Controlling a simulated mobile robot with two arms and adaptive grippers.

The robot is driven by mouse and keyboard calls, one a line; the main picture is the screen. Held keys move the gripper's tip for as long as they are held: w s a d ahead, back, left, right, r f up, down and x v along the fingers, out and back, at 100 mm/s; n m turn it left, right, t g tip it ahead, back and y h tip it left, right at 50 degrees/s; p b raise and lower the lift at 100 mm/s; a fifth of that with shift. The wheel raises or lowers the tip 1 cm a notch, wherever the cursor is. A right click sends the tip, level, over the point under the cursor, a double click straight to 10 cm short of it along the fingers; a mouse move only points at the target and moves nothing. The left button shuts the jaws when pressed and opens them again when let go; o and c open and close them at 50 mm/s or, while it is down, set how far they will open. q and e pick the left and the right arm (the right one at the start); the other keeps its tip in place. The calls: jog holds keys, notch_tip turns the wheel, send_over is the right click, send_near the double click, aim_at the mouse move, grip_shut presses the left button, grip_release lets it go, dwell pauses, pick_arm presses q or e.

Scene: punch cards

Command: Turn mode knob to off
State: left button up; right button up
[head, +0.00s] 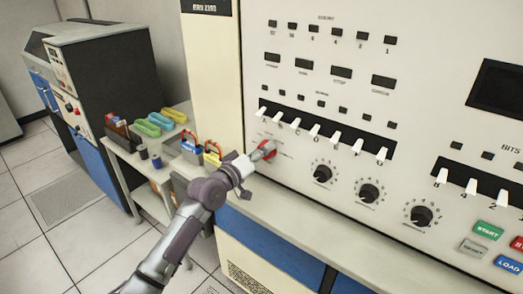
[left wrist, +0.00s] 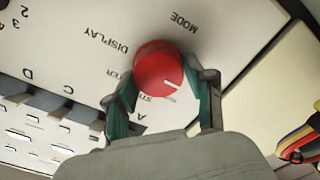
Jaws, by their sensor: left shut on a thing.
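The red mode knob (head: 267,149) sits on the white front panel, left of the black knobs. In the left wrist view the knob (left wrist: 158,68) is round and red with a white pointer mark toward its lower right. The words MODE and DISPLAY show around it, upside down; other labels are partly covered. My left gripper (head: 262,152) is at the panel, and in the left wrist view its two fingers (left wrist: 160,90) are closed against opposite sides of the knob. My right gripper is out of view.
Three black dials (head: 369,193) stand right of the knob. A row of white toggle switches (head: 315,130) is just above. A small table (head: 125,147) with coloured card trays stands at the left. A ledge (head: 300,215) runs below the panel.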

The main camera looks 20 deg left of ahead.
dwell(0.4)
pick_arm(q)
jog(key=o, duration=1.2)
jog(key=shift+c, duration=0.2)
jog(key=v, duration=1.2)
